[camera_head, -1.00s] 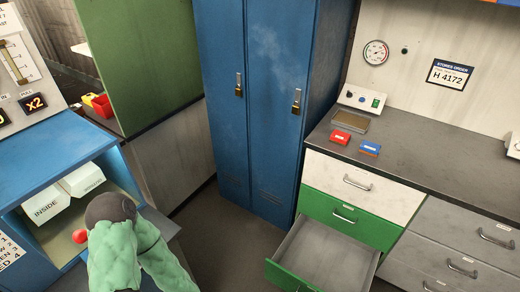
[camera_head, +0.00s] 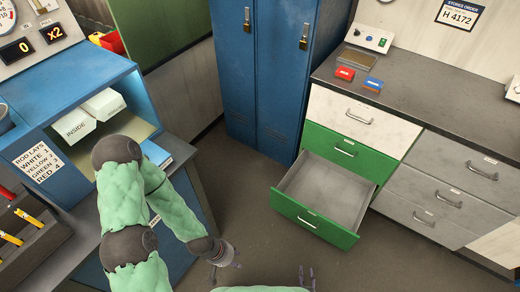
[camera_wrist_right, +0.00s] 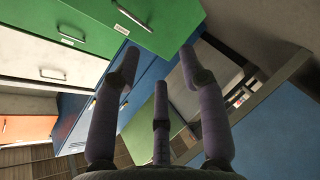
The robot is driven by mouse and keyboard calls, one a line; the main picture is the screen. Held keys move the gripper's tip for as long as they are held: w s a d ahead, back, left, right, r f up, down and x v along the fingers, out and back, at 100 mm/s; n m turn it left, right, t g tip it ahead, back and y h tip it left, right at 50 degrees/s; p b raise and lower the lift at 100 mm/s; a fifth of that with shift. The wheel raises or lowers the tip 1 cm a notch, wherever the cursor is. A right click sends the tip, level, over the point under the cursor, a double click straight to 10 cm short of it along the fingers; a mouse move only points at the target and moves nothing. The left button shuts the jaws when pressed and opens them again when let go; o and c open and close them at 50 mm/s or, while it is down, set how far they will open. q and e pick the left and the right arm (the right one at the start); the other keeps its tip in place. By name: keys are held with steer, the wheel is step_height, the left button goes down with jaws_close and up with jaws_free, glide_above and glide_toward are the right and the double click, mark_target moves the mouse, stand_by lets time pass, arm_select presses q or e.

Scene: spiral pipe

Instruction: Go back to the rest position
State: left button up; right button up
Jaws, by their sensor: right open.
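My left arm comes in from the left in the head view, in front of the blue cabinet, and bends down towards the bottom middle. Its gripper (camera_head: 226,268) hangs over the floor, small in the picture, with nothing visible in it; its jaw state is unclear. My right gripper (camera_head: 307,277) shows only as fingertips at the bottom edge, below the open drawer. In the right wrist view my right gripper (camera_wrist_right: 155,80) has its three fingers spread apart, with nothing between them.
An open green drawer (camera_head: 314,217), empty, juts out from the drawer unit near both grippers. The blue cabinet (camera_head: 68,83) with white bins (camera_head: 75,124) is on the left, blue lockers (camera_head: 268,75) at the back. Dark floor (camera_head: 240,185) is free between them.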

steer(key=w+a+r+m+g+y+p, duration=0.25)
steer(key=w+r+m+g+y, duration=0.25)
steer(key=w+r+m+g, duration=0.4)
steer(key=s+a+r+m+g+p, duration=0.1)
steer(key=s+a+r+m+g, duration=0.1)
steer(key=r, duration=0.8)
steer(key=s+a+r+m+g+p, duration=0.1)
steer(key=s+a+r+m+g, duration=0.2)
steer(key=r, duration=0.7)
steer(key=s+a+m, duration=0.1)
steer(key=s+a, duration=0.1)
steer(key=s, duration=0.1)
steer(key=shift+s+a+r+m+y, duration=0.3)
steer(key=shift+s+a+r+m, duration=0.05)
steer(key=shift+s+r+m, duration=0.05)
